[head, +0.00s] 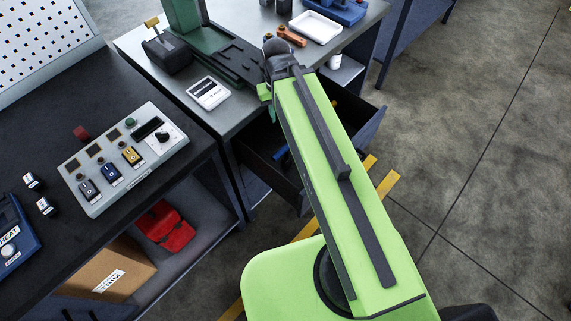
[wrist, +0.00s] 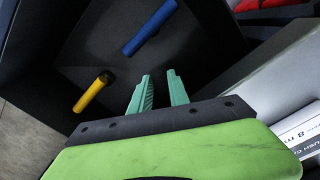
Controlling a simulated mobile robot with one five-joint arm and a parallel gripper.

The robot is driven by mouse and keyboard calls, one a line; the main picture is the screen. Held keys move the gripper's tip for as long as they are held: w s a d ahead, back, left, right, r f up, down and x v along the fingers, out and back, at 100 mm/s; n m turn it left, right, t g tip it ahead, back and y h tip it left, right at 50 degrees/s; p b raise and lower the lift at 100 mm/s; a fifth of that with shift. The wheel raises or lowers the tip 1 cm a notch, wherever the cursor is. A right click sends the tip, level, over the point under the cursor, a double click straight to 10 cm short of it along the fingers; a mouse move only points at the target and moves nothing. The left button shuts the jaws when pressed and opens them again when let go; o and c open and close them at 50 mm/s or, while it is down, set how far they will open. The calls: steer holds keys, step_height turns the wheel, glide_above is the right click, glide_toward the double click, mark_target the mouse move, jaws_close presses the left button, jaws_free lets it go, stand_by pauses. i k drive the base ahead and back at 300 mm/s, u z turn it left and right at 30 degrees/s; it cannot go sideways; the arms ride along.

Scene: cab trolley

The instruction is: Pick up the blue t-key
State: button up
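The blue t-key (wrist: 150,27) lies in an open dark drawer (wrist: 205,50); the wrist view shows it as a blue bar near the top. In the head view only a small blue part (head: 282,156) shows inside the drawer, partly hidden by my arm. My gripper (wrist: 160,75) is open, its two teal fingers apart with nothing between them. It points into the drawer, below and slightly right of the blue t-key in the wrist view. In the head view the gripper is mostly hidden behind my green arm.
A yellow bar (wrist: 92,92) lies in the same drawer, left of my fingers. The drawer walls surround both bars. The bench top (head: 228,118) above the drawer holds a white labelled device (head: 208,93) near its edge. A grey control box (head: 122,158) stands on the left bench.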

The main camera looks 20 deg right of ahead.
mark_target(287, 162)
steer(key=k, duration=0.55)
steer(key=u, duration=3.05)
steer(key=k, duration=1.45)
steer(key=z, duration=0.45)
steer(key=i, duration=1)
steer(key=u, duration=0.1)
